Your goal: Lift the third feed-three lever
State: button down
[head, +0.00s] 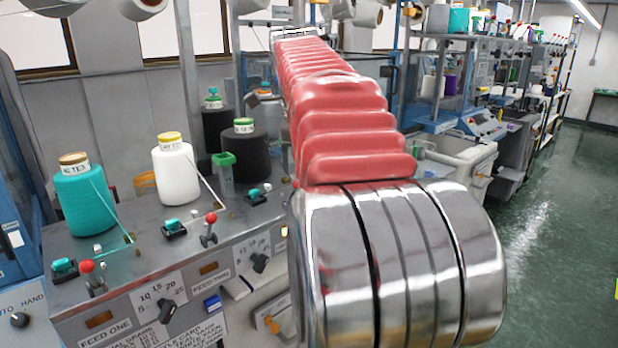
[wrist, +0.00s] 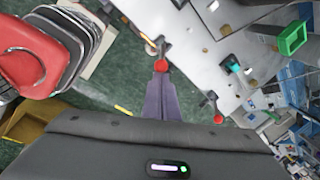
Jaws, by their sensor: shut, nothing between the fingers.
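The grey machine front (head: 125,275) carries feed levers with red ball knobs. In the head view I see the feed-one lever (head: 87,266) and a second lever (head: 210,217); anything farther along is hidden behind my red and chrome arm. In the wrist view my gripper (wrist: 161,76) is shut and empty. Its fingertips overlap the lower side of one red lever knob (wrist: 161,65); I cannot tell whether they touch. Another red lever knob (wrist: 218,119) is right of the fingers. No label reads there, so I cannot tell each one's number.
Yarn cones, teal (head: 85,200), white (head: 175,172) and black (head: 241,155), stand on the machine top. A green container (head: 225,175) stands among them and also shows in the wrist view (wrist: 293,38). A yellow bin (wrist: 25,130) is at lower left there. Green floor is open at right (head: 560,200).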

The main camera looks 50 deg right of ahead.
jog(key=shift+r, duration=0.65)
jog(key=shift+s, duration=0.1)
notch_tip(320, 180, up, 9)
jog(key=w, duration=0.1)
jog(key=shift+w+d, duration=0.15)
jog(key=shift+d, duration=0.1)
dwell(0.9)
jog(key=shift+r, duration=0.1)
dwell(0.5)
